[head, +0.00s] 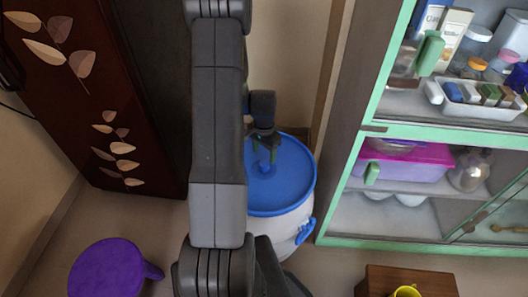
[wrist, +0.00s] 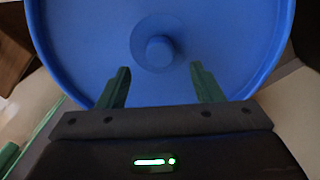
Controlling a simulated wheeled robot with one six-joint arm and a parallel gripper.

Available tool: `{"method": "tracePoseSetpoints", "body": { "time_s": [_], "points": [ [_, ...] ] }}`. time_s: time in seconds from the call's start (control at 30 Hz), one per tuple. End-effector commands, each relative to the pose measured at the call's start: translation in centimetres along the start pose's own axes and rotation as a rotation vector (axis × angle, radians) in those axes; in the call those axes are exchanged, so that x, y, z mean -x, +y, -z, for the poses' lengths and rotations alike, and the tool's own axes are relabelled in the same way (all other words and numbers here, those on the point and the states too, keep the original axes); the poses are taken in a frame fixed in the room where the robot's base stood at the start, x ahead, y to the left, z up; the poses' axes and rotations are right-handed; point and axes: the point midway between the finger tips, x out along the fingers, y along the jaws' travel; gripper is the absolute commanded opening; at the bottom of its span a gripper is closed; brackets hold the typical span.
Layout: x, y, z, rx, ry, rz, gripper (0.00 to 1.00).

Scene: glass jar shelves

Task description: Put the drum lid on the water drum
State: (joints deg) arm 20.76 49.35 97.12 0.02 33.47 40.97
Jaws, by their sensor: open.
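The blue drum lid (head: 290,178) lies on top of the white water drum (head: 288,228), at the centre of the head view. It looks flat and covers the drum's top; part of it is hidden behind my arm. In the wrist view the lid (wrist: 220,45) fills most of the picture, with a round knob (wrist: 159,51) at its middle. My gripper (wrist: 160,86) is open, its two green fingers apart, with the knob beyond the gap between them. In the head view my gripper (head: 268,158) is over the lid near its middle. I cannot tell whether the fingers touch the lid.
A purple stool (head: 108,268) stands at the lower left. A dark cabinet with leaf patterns (head: 85,90) is at the left. A green-framed glass cabinet (head: 345,165) with jars stands right of the drum. A brown wooden stand (head: 440,280) holds a yellow cup (head: 406,291) at the bottom right.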

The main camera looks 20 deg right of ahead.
Motion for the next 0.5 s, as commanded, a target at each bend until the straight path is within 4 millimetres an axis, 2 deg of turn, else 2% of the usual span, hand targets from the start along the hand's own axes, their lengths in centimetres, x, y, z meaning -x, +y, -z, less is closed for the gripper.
{"method": "tracePoseSetpoints", "body": {
  "time_s": [0.5],
  "points": [
    [2.2,0.0,0.0,0.0,-0.001,0.0,0.6]
  ]
}}
